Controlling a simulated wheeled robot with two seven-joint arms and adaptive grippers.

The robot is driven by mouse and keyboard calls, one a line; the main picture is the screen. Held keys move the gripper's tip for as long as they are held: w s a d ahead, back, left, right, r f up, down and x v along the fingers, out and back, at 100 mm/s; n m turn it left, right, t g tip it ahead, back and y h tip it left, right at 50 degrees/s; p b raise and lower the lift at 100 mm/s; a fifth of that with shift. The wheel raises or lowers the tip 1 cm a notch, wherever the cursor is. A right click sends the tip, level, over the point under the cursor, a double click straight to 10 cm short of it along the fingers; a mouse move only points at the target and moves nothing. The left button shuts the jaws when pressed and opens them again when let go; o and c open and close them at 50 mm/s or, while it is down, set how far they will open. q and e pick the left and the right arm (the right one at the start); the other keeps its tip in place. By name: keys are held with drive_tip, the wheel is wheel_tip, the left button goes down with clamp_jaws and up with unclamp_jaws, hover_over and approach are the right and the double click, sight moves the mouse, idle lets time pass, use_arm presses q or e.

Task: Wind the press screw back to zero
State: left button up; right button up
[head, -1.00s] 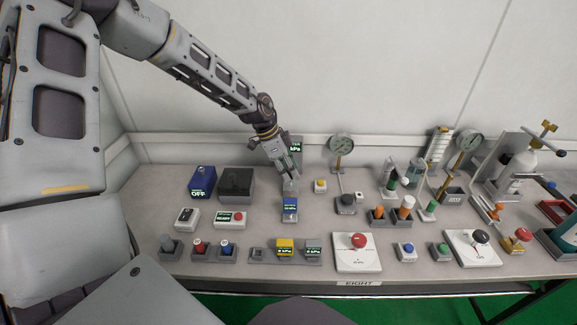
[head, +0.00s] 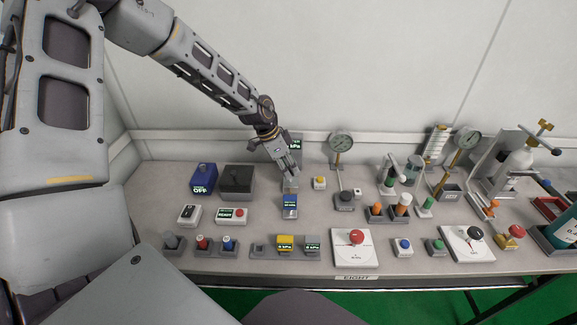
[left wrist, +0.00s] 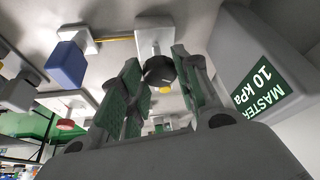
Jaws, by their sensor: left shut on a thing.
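The black round knob of the press screw (left wrist: 159,70) shows in the left wrist view, on a pale grey block (left wrist: 153,35). My left gripper (left wrist: 157,65) has its green-padded fingers on either side of the knob and is shut on it. In the head view my left gripper (head: 290,174) points down at a small grey block (head: 290,184) behind a blue handheld tester (head: 290,201); its fingers hide the knob there. A box with a green display reading "MASTER 10 kPa" (left wrist: 262,90) stands close beside the gripper. My right gripper is not in view.
A dark box (head: 237,181) and a blue box reading OFF (head: 203,178) stand left of the gripper. A white plate with a red knob (head: 340,258) lies at the front.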

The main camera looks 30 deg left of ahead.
use_arm(q)
drive_tip(key=shift+s+f, duration=0.3)
drive_tip(key=o, duration=1)
drive_tip(key=shift+w, duration=0.2)
drive_tip(key=shift+r, duration=0.1)
drive_tip(key=shift+a+r, duration=0.15)
drive_tip(key=shift+r, duration=0.45)
drive_tip(key=shift+v, duration=5.45)
drive_tip(key=shift+s, duration=0.1)
